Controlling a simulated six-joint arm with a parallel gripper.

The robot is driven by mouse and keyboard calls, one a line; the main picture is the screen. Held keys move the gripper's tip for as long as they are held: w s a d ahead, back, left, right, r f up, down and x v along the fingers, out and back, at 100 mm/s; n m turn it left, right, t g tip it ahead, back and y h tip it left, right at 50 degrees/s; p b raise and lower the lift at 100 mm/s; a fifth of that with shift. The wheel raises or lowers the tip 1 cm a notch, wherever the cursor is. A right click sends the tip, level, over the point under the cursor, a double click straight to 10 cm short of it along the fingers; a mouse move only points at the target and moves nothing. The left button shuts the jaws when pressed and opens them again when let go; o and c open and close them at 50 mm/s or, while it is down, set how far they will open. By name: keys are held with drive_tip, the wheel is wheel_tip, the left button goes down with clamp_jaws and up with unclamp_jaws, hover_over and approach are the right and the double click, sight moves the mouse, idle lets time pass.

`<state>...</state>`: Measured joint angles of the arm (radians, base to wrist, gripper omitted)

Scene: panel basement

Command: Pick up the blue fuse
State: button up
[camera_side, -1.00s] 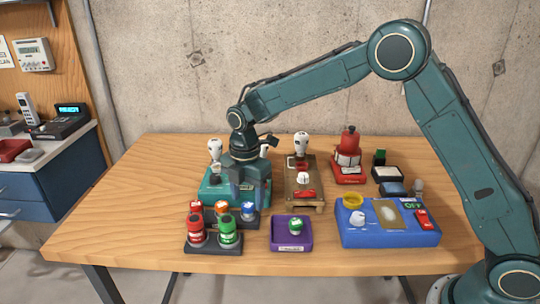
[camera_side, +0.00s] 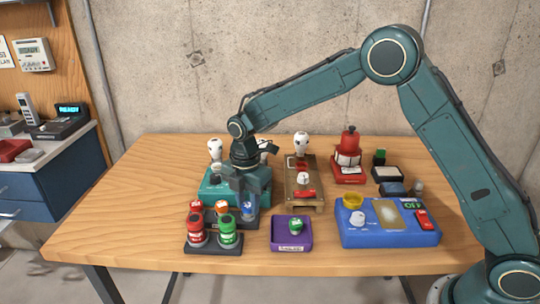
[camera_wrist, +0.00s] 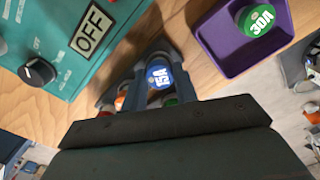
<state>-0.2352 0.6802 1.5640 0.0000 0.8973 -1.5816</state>
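The blue fuse (camera_side: 248,211) stands upright at the right end of a dark holder, beside an orange-topped fuse (camera_side: 222,207). In the wrist view the blue fuse (camera_wrist: 160,75) shows its top, marked 15A. My gripper (camera_side: 253,198) points down right over it. In the wrist view my gripper (camera_wrist: 158,82) has one finger on each side of the blue fuse. The fingers are apart; I see no firm grip. The lower body of the fuse is hidden.
A green box marked OFF (camera_wrist: 60,40) stands close behind my gripper. Red fuses and green fuses (camera_side: 228,231) stand in front on dark holders. A purple tray (camera_side: 292,246) with a green fuse (camera_side: 296,226) is to the right. A blue panel (camera_side: 390,236) stands farther right.

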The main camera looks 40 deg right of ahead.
sight(248, 204)
idle(0.3)
wheel_tip(248, 204, up, 20)
idle(0.8)
idle(0.5)
drive_tip(key=w+d+f+m, duration=0.1)
drive_tip(key=d+f, duration=0.2)
drive_tip(key=d, duration=0.5)
drive_tip(key=w+d+f+m, duration=0.1)
drive_tip(key=d+f+m, duration=0.1)
drive_tip(key=d+f, duration=0.2)
drive_tip(key=w+d+f+m, duration=0.1)
drive_tip(key=d+f, duration=0.2)
drive_tip(key=d, duration=0.8)
drive_tip(key=shift+w+d+f+m, duration=0.1)
drive_tip(key=shift+d+f+m, duration=0.2)
drive_tip(key=shift+d+f, duration=0.05)
drive_tip(key=shift+f, duration=0.1)
drive_tip(key=shift+f, duration=2.75)
drive_tip(key=shift+f, duration=0.7)
